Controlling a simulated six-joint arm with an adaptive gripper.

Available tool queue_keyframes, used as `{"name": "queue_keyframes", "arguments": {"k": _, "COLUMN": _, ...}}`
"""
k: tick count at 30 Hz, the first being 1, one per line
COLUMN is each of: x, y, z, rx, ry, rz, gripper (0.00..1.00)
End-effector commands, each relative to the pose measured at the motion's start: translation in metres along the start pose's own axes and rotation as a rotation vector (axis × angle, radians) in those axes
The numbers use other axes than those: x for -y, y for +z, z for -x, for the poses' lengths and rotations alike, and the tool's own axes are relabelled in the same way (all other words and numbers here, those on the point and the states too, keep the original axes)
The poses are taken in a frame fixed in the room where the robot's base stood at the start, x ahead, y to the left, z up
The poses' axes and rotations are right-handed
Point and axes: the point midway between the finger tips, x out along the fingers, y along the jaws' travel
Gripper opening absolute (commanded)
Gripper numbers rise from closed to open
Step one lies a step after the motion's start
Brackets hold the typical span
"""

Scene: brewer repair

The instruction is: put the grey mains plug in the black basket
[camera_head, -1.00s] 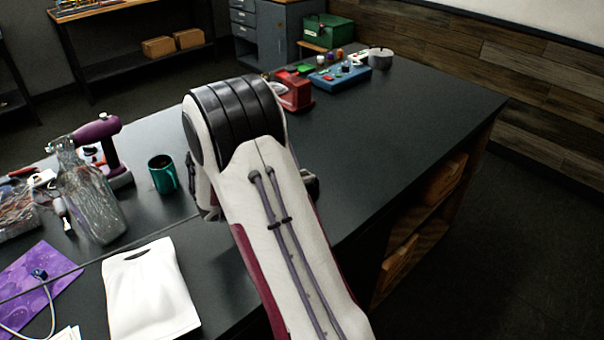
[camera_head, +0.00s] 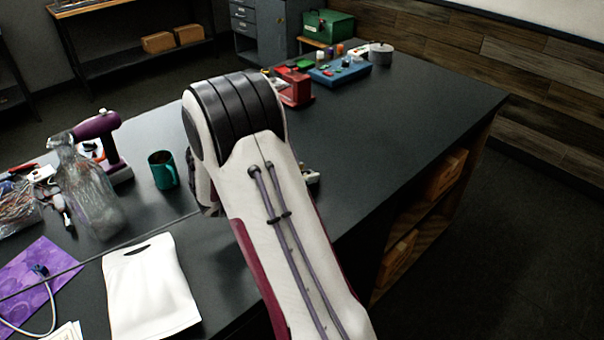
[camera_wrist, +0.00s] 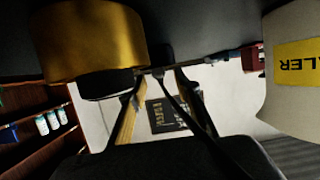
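I cannot pick out the grey mains plug for certain in either view. No black basket is clearly visible either. In the head view my arm covers my gripper and the bench behind it. A small pale and dark piece (camera_head: 311,177) shows at the arm's right edge; I cannot tell what it is. In the wrist view my gripper (camera_wrist: 160,76) shows as dark and tan finger parts leaning toward each other, with a dark strip between them. Whether they hold anything is unclear. A gold cylinder (camera_wrist: 90,40) is close by at the upper left.
Red (camera_head: 293,88) and blue (camera_head: 338,74) items sit farther back. The bench's right side is clear.

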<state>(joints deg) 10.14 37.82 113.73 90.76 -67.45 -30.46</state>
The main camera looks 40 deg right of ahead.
Motion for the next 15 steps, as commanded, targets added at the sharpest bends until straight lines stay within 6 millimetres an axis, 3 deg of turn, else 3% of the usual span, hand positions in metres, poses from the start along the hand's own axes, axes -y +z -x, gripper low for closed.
{"name": "queue_keyframes", "arguments": {"k": 8, "x": 0.0, "y": -0.005, "z": 0.002, "rx": 0.0, "ry": 0.0, "rz": -0.001, "gripper": 0.32}}
{"name": "queue_keyframes", "arguments": {"k": 15, "x": 0.0, "y": -0.024, "z": 0.009, "rx": -0.001, "ry": -0.001, "rz": -0.003, "gripper": 0.32}}
